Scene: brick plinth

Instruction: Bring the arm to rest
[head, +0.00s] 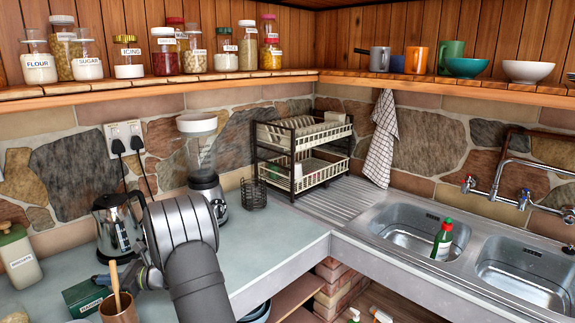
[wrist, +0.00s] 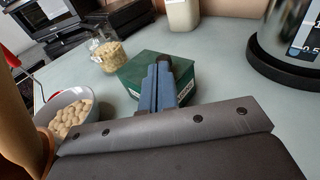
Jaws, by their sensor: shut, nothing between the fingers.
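My gripper (wrist: 163,72) shows in the wrist view with its two blue fingers together and nothing between them. In the head view my gripper (head: 102,279) is at the lower left, partly hidden by my own arm. It is over the counter (head: 275,246), close to a dark green box (head: 82,296). In the wrist view the green box (wrist: 192,76) lies behind the fingertips; I cannot tell whether they touch it.
A brown cup (head: 118,308) with a wooden utensil stands close to my gripper. A kettle (head: 112,226) and a blender (head: 205,185) stand behind. In the wrist view, a bowl of nuts (wrist: 72,113) and a jar (wrist: 108,52) are left.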

